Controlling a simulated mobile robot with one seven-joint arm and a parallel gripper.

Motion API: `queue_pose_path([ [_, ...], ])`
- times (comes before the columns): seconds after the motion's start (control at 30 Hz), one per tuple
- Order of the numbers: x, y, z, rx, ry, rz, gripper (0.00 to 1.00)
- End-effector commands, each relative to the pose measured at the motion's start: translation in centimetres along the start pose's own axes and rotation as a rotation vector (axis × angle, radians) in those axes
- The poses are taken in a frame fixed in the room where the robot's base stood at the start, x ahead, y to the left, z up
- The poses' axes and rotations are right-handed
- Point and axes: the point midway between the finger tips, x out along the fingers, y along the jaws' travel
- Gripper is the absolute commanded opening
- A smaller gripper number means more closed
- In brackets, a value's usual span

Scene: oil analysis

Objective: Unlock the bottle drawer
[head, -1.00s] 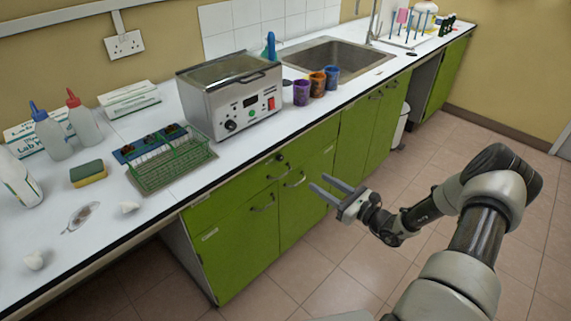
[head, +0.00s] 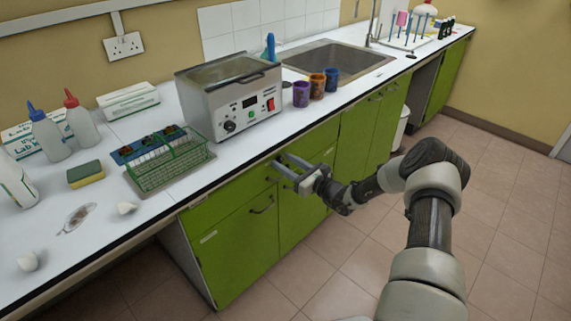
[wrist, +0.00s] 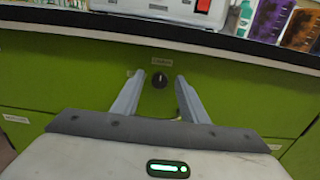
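A green drawer front (head: 240,200) lies under the counter, below the silver machine. A small round black knob (wrist: 159,81) sits on the green front in the wrist view, with a small white label above it, too small to read. My gripper (head: 280,162) is open and empty at the green front. In the wrist view, the fingertips of my gripper (wrist: 158,76) show on either side of the knob. I cannot tell whether they reach around it or stop short. In the head view the fingers largely hide the knob. A dark curved handle (head: 262,205) shows on the front.
The counter edge (wrist: 160,30) overhangs just above the gripper. On the counter stand the silver machine (head: 225,105), a green wire rack (head: 170,163) and purple, orange and blue beakers (head: 301,94). The tiled floor (head: 480,230) to the right is clear.

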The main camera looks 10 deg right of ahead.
Motion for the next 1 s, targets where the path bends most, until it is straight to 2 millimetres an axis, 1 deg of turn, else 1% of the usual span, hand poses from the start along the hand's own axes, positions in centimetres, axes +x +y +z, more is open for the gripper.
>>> queue_pose_path([
  [0.23, 0.10, 0.02, 0.00, 0.001, 0.000, 0.000, 0.40],
  [0.27, 0.09, 0.02, 0.00, 0.001, 0.000, 0.000, 0.36],
  [0.4, 0.08, 0.02, 0.00, 0.001, 0.000, 0.000, 0.13],
  [0.47, 0.07, 0.02, 0.00, 0.001, 0.000, 0.000, 0.03],
  [0.5, 0.07, 0.02, 0.00, 0.000, 0.000, 0.000, 0.00],
  [0.77, 0.06, 0.03, -0.03, -0.025, 0.000, 0.000, 0.00],
  [1.0, 0.05, 0.03, -0.08, -0.146, 0.000, 0.000, 0.00],
])
